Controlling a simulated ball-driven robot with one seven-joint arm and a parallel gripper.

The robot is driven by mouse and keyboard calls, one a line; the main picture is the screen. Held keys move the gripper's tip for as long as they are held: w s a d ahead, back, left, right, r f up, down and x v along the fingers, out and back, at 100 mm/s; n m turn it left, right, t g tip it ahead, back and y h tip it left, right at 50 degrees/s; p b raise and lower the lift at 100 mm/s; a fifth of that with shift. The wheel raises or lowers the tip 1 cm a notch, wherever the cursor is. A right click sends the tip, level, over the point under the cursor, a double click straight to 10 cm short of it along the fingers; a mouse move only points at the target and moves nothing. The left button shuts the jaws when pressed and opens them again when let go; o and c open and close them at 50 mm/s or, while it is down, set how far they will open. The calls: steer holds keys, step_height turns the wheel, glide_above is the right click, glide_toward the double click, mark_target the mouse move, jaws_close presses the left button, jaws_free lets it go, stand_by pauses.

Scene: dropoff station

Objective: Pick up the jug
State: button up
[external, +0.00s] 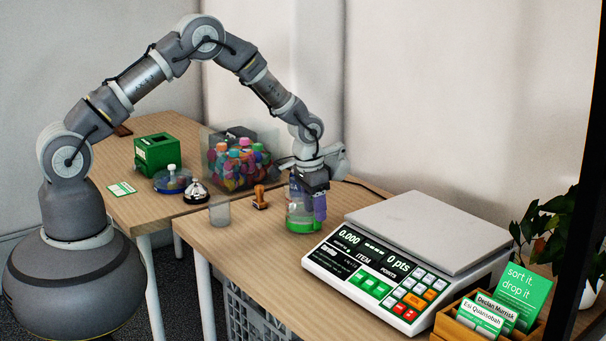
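A clear jug with a green base (301,226) stands on the wooden table to the left of the scale. My gripper (308,200) points down at it, with its purple fingers at the jug's upper part. The fingers and wrist hide much of the jug's top. I cannot tell whether the fingers touch it or how far apart they are.
A scale (400,240) stands close on the right. A stamp (260,198), a clear cup (220,211) and a bell (196,192) are to the left. Behind is a clear bin of colourful bottles (238,165). The table's front edge is near the jug.

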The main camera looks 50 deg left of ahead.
jaws_close()
steer(key=shift+r, duration=0.2)
